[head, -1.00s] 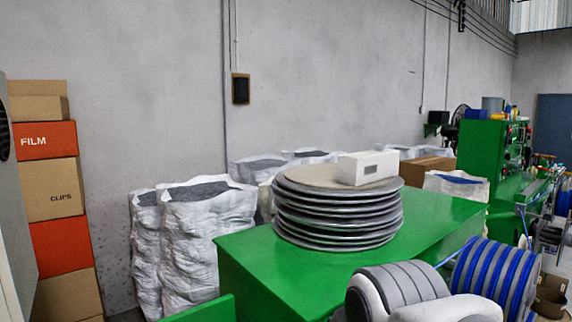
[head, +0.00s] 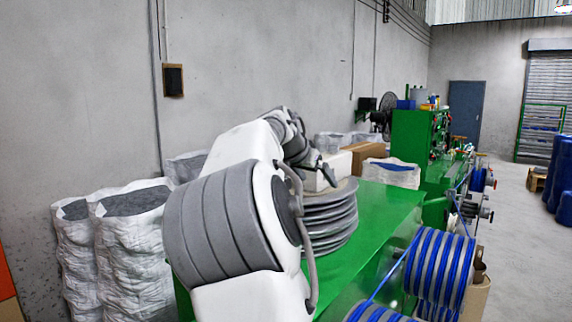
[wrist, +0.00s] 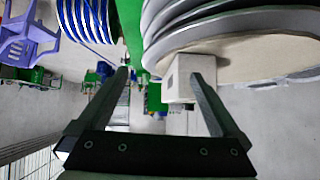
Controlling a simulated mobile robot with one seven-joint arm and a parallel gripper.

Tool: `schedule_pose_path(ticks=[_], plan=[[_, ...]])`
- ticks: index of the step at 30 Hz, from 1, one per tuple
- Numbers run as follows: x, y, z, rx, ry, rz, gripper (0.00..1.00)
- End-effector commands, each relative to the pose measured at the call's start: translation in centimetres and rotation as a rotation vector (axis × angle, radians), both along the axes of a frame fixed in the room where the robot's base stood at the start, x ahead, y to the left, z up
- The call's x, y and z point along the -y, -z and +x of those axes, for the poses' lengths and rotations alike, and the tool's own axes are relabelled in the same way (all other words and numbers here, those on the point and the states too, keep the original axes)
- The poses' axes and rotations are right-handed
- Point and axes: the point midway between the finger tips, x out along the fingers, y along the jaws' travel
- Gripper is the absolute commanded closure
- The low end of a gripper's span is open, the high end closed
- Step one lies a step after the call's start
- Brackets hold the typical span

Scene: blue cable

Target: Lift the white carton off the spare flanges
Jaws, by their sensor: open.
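The white carton (head: 342,171) lies on top of the stack of grey spare flanges (head: 330,217) in the head view, partly hidden by my arm. My gripper (head: 326,174) is in front of it there, small and hard to make out. In the wrist view my gripper (wrist: 160,73) is open, with nothing held. The carton (wrist: 182,72) shows beyond the fingers, with the right finger overlapping it and the left finger clear of it to the left. The flanges (wrist: 245,55) fill the upper right there. I cannot tell whether any finger touches the carton.
The flanges stand on a green bench (head: 385,207). A spool of blue cable (head: 440,270) is at the right front. White sacks (head: 130,245) stand at the left, and a brown box (head: 366,152) is behind the bench. A green machine (head: 415,145) stands further back.

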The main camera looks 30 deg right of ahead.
Motion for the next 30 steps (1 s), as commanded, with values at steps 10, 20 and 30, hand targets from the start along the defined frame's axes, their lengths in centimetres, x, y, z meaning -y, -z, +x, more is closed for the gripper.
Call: schedule_pose_path(ticks=[10, 20, 30], plan=[[-2.3, -7.1, 6.2, 0.086, 0.046, -0.274, 0.0], [1.4, -6.0, 8.2, 0.09, 0.051, -0.294, 0.0], [6.6, -3.7, 10.6, 0.09, 0.049, -0.293, 0.0]])
